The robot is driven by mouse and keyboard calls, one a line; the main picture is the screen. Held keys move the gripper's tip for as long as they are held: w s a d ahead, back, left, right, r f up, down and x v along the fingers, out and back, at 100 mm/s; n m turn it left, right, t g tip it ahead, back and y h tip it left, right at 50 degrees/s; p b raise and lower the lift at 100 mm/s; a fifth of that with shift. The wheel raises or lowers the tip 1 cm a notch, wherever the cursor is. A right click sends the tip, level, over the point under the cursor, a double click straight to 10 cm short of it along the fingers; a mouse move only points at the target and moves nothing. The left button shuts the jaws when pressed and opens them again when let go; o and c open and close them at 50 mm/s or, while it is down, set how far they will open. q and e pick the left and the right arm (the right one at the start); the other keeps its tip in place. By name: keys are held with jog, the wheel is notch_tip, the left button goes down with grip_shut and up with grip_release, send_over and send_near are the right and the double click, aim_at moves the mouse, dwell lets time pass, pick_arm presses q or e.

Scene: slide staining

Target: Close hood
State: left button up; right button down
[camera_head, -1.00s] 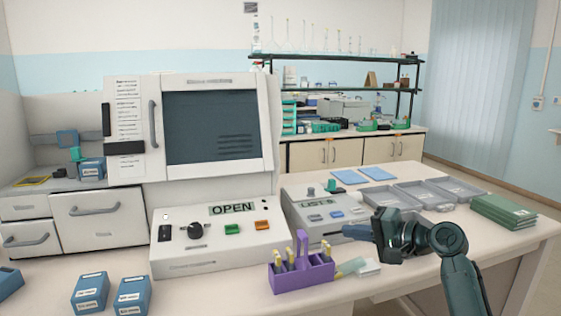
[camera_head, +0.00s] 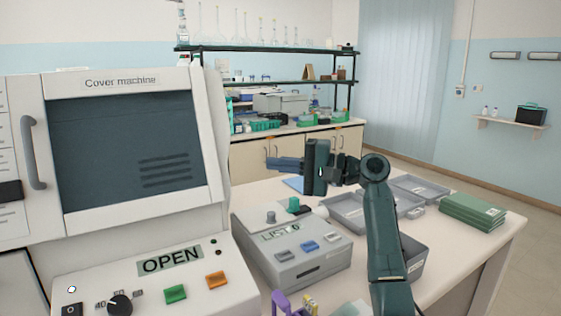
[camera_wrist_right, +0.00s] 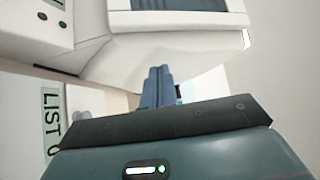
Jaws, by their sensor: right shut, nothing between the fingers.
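The hood is the white front of the cover machine (camera_head: 215,130), with a dark window (camera_head: 125,150) and a grey handle (camera_head: 33,152) at its left. It stands above the control panel, whose label reads OPEN (camera_head: 170,260). In the right wrist view the hood's lower edge (camera_wrist_right: 205,62) shows raised, with a gap beneath it. My right gripper (camera_head: 272,163) is shut and empty, right of the hood and apart from it in the head view. Its closed fingers (camera_wrist_right: 157,85) point towards the hood in the wrist view. My left gripper is not in view.
A grey device labelled LIST 0 (camera_head: 290,250) sits right of the machine. Grey trays (camera_head: 345,212) and green folders (camera_head: 472,211) lie on the table further right. A purple rack (camera_head: 283,303) is at the bottom edge. A glassware shelf (camera_head: 265,48) stands behind.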

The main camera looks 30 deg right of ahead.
jog(key=w+a+p, duration=0.2)
jog(key=w+a, duration=0.2)
jog(key=a, duration=0.4)
jog(key=shift+a, duration=0.3)
jog(key=shift+w, duration=0.15)
